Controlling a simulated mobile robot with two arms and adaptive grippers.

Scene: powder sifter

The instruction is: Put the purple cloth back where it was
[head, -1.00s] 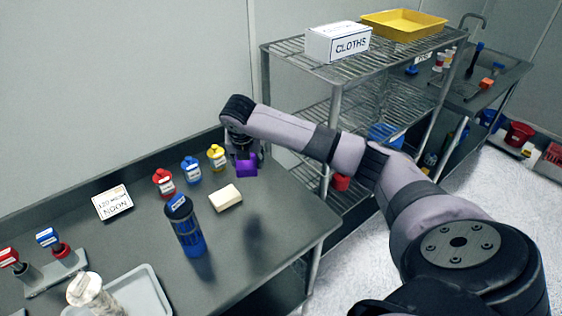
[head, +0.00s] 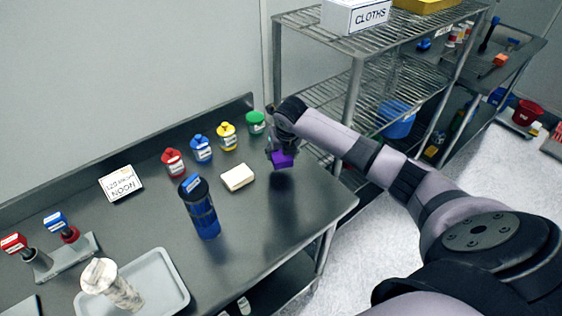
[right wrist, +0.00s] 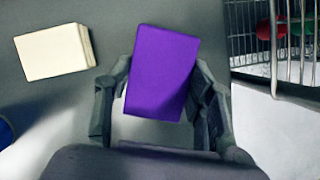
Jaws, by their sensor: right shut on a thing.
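The purple cloth (head: 283,160) is a small folded block in my right gripper (head: 276,148), above the right part of the grey table. In the right wrist view the purple cloth (right wrist: 162,72) sits between the two fingers of my right gripper (right wrist: 160,100), which is shut on it. A cream folded cloth (head: 238,177) lies on the table to its left; it also shows in the right wrist view (right wrist: 55,52). My left gripper is not in view.
Red (head: 173,163), blue (head: 201,149), yellow (head: 227,137) and green (head: 256,122) containers line the table's back. A dark blue canister (head: 203,215) stands in front. The wire shelf (head: 350,62) with a CLOTHS box (head: 356,16) is beyond the table's right end.

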